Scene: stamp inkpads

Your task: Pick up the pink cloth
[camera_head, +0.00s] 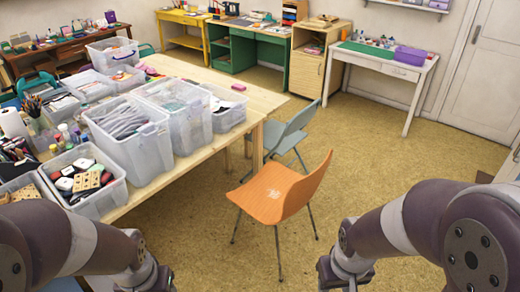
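No pink cloth can be made out for certain. A small pink item (239,87) lies on the bare right part of the long wooden table (262,101); it is too small to tell whether it is cloth. Some pinkish material also shows behind the clear bins, partly hidden by them. My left arm comes in at the lower left and my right arm at the lower right. Both end at the bottom edge, and the fingers of both grippers are out of the picture.
Clear plastic bins (133,139) crowd the table's left and middle. An orange chair (283,194) and a grey-blue chair (290,131) stand along its right side. A white desk (385,64), a wooden cabinet (309,72) and a green desk (237,50) line the back. The floor at right is clear.

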